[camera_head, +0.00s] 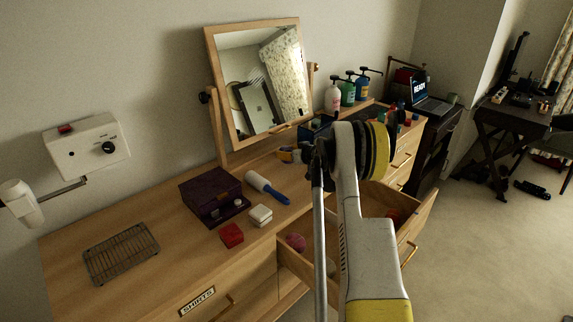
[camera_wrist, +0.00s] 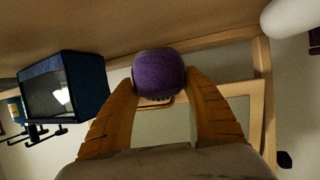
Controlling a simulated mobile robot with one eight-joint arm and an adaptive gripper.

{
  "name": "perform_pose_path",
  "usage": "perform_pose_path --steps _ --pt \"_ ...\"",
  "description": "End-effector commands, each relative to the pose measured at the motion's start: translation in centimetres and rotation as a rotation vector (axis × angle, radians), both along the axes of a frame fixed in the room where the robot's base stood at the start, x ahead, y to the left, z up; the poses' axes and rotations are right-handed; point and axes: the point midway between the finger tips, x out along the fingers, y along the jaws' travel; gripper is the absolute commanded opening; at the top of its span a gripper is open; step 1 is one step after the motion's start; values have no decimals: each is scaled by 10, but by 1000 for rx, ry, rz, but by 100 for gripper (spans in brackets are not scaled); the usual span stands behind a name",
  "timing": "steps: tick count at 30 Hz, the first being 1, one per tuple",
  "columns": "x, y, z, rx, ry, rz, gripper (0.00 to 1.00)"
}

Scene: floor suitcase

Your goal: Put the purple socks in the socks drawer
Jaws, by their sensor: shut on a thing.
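The rolled purple socks (camera_wrist: 158,72) sit between the two orange fingers of my gripper (camera_wrist: 160,88) in the wrist view. The gripper is shut on them, with a fingertip at each side. In the head view my arm reaches over the dresser and hides the fingers and the held socks. An open drawer (camera_head: 424,216) sticks out of the dresser below my arm, partly hidden by it. A pinkish bundle (camera_head: 296,242) and a red item (camera_head: 392,214) lie inside. I cannot see a socks label; a label reading SHORTS (camera_head: 197,301) is on the front left.
The dresser top (camera_head: 150,215) holds a mirror (camera_head: 262,80), a dark purple box (camera_head: 213,195), a blue-handled brush (camera_head: 267,187), a red block (camera_head: 231,235), a wire rack (camera_head: 121,253) and several pump bottles (camera_head: 348,92). A blue-framed box (camera_wrist: 65,88) is left of the socks.

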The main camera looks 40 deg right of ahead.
Motion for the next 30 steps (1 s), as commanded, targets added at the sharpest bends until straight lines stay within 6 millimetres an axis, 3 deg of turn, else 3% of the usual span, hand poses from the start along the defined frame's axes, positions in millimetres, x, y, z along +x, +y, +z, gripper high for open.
perform_pose_path --steps 4,10,22,23,24,30 --pt "2 1 -10 0 0 -1 24" --pt "2 1 -41 0 0 -1 24" --pt "1 1 -46 0 0 0 24" --pt "2 1 -45 0 0 0 63" --pt "2 1 -44 0 0 0 75" --pt "1 1 -44 0 0 0 75"
